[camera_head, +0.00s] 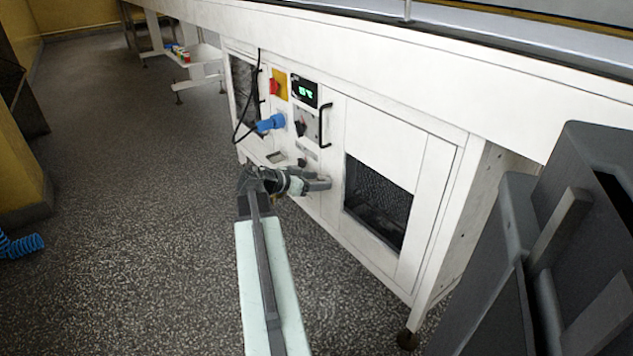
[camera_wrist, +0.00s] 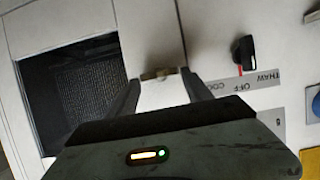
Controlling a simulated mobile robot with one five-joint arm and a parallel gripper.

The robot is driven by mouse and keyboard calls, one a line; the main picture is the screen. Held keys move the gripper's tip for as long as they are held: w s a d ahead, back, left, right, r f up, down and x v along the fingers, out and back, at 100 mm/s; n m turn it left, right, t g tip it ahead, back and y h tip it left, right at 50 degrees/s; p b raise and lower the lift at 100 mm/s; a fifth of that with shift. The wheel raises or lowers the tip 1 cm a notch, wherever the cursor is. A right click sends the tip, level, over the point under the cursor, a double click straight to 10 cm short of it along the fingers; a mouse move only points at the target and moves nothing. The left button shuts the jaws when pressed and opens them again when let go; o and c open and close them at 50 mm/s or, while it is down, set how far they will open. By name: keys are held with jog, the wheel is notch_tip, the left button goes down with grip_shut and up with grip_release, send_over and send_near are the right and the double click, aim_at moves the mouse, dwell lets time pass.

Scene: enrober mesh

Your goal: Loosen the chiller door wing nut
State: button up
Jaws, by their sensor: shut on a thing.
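The wing nut (camera_wrist: 160,73) is a small tan-brown piece on the white chiller front, seen between my fingertips in the wrist view. My gripper (camera_wrist: 161,80) is shut on it, one dark finger on each side. In the head view my gripper (camera_head: 322,184) reaches the lower part of the white chiller front (camera_head: 384,138), left of a dark mesh opening; the wing nut is hidden there. The wing nut's exact angle is too small to tell.
The dark mesh opening (camera_head: 375,203) also shows in the wrist view (camera_wrist: 75,85). A black knob (camera_wrist: 243,52) with upside-down labels is at right there. A black door handle (camera_head: 325,125), blue plug (camera_head: 270,124) and looping cable are above my gripper.

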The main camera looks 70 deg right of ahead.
jog(key=shift+w, duration=0.1)
jog(key=shift+w+d+f+n+g+b, duration=0.1)
jog(key=shift+w+n+g+b, duration=0.05)
jog(key=shift+n+g, duration=0.3)
jog(key=shift+w+d+f+n+g+b, duration=0.15)
jog(key=shift+n+g, duration=0.1)
jog(key=shift+n, duration=0.3)
jog(key=n+g+b, duration=0.1)
jog(key=n+y, duration=0.1)
jog(key=shift+w+d+f+n+g+b, duration=0.1)
jog(key=shift+w+n+g+b, duration=0.05)
jog(key=shift+n+g+b, duration=0.2)
jog(key=n+g+b, duration=0.2)
jog(key=n, duration=0.1)
jog(key=shift+w+f+y+b, duration=0.1)
jog(key=shift+w+y+b, duration=0.05)
jog(key=shift+y+b, duration=0.2)
jog(key=shift+d+n, duration=0.1)
jog(key=shift+n, duration=0.25)
jog(key=o, duration=1.4)
jog(key=shift+c, duration=0.2)
jog(key=p+v, duration=0.1)
jog(key=v, duration=0.7)
